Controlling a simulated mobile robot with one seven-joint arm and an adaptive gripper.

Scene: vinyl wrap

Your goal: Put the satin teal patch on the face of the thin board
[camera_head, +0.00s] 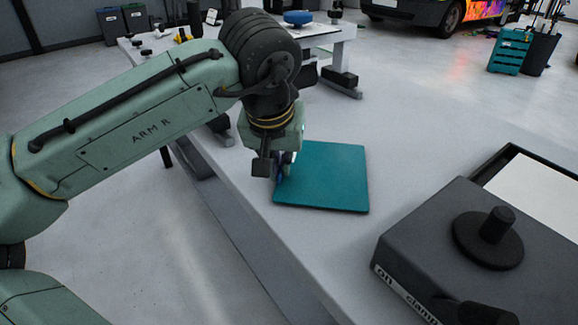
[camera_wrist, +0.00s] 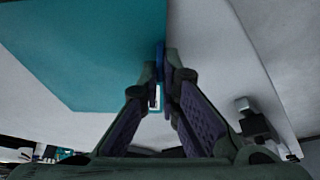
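The satin teal patch (camera_head: 330,180) is a flat teal square, lying level at or just above the pale table top. In the wrist view the teal sheet (camera_wrist: 90,50) fills the upper left. My gripper (camera_head: 281,170) is at the patch's left edge. In the wrist view my gripper's fingertips (camera_wrist: 165,70) nearly meet at the teal edge, with a thin blue strip between them; they look shut on that edge. The contact is partly hidden by the fingers. I cannot make out for certain which thing is the thin board.
A dark grey box (camera_head: 450,235) with black knobs stands on the table (camera_head: 300,238) at the right. Behind it lies a white panel (camera_head: 528,190) in a black frame.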

